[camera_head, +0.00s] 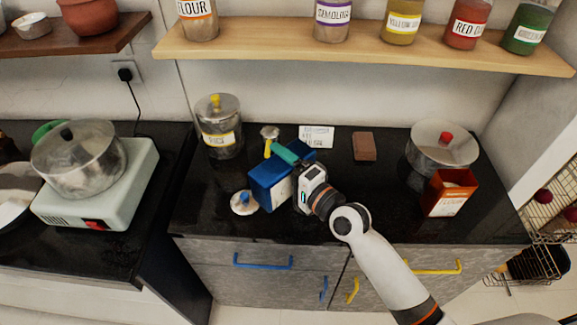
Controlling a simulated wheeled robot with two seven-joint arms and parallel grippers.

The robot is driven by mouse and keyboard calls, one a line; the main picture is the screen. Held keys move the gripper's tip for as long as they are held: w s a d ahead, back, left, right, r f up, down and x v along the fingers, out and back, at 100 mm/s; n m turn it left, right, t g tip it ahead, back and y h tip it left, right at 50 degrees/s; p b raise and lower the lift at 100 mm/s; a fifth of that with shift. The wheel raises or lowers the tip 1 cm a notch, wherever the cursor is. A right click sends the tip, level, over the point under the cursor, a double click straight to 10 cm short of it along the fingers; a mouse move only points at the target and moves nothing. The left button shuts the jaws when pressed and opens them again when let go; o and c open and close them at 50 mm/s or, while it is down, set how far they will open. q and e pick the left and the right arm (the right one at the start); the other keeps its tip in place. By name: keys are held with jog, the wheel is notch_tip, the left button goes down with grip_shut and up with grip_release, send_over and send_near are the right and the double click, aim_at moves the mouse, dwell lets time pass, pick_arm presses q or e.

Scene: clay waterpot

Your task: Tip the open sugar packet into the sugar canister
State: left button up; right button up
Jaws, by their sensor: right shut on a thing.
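My right gripper (284,157) has come in from the lower right and is shut on a blue packet (264,187) above the middle of the counter. The packet has a pale printed side facing right; its opening and contents cannot be made out. A glass canister (220,128) with a label too small to read surely and a yellow-knobbed lid stands left of the packet, apart from it. My left gripper is not in view.
An open orange-red carton (451,193) and a steel pot (441,147) with a red knob stand right. A brown block (364,146) and a white card (317,136) are at the back. A shelf (360,48) with jars hangs above. A hotplate (97,183) holds a pot at left.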

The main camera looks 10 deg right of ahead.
jog(key=shift+w+d+r+m+p, duration=0.2)
jog(key=shift+d+r+m+p, duration=0.25)
jog(key=shift+m+p, duration=0.45)
dwell(3.5)
jog(key=shift+a, duration=0.1)
dwell(0.8)
